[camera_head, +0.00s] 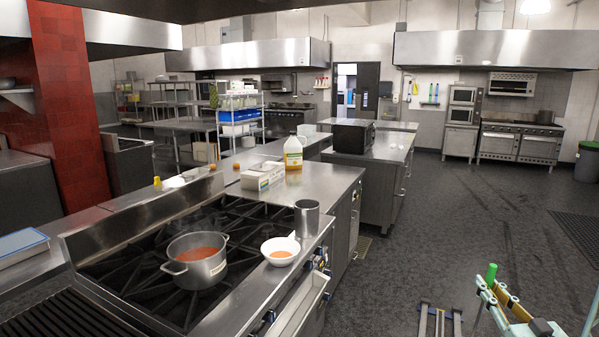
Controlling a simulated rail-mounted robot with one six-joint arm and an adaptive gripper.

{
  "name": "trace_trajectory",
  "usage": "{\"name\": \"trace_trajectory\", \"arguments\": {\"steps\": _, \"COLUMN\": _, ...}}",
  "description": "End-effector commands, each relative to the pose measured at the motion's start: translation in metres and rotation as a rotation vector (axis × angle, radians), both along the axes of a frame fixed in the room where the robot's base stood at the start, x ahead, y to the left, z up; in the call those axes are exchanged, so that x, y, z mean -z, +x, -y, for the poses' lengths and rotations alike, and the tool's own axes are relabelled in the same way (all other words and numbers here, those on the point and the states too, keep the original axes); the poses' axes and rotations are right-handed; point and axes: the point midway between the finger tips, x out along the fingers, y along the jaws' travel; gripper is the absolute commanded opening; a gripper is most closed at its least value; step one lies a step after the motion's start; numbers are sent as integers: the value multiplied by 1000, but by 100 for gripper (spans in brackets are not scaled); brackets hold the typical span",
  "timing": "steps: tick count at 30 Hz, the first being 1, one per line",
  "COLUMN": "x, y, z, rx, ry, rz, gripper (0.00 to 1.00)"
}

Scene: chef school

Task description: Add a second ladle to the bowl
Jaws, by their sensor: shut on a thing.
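A white bowl (281,250) sits on the steel edge at the front right of the stove, with orange-red soup in it. A steel pot (197,262) with two side handles stands on the burner grates to its left, holding similar soup. I cannot make out a ladle in this view. Parts of my own arm show at the bottom right, but my gripper and anything in it are out of the picture.
A steel cylindrical container (307,218) stands just behind the bowl. The floor (450,220) to the right is open.

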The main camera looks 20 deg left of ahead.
Motion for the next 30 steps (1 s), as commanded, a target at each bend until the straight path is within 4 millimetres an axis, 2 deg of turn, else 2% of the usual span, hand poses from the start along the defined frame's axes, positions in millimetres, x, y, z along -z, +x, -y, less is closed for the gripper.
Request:
{"name": "trace_trajectory", "arguments": {"steps": 11, "x": 0, "y": 1, "z": -1, "rx": -1, "ry": 0, "rz": 1, "gripper": 2}}
{"name": "trace_trajectory", "arguments": {"steps": 17, "x": 2, "y": 10, "z": -12, "rx": -19, "ry": -1, "rz": 0, "gripper": 2}}
{"name": "trace_trajectory", "arguments": {"steps": 23, "x": 5, "y": 35, "z": -40, "rx": -62, "ry": -2, "rz": 3, "gripper": 2}}
{"name": "trace_trajectory", "arguments": {"steps": 30, "x": 6, "y": 77, "z": -92, "rx": -131, "ry": -1, "rz": 5, "gripper": 2}}
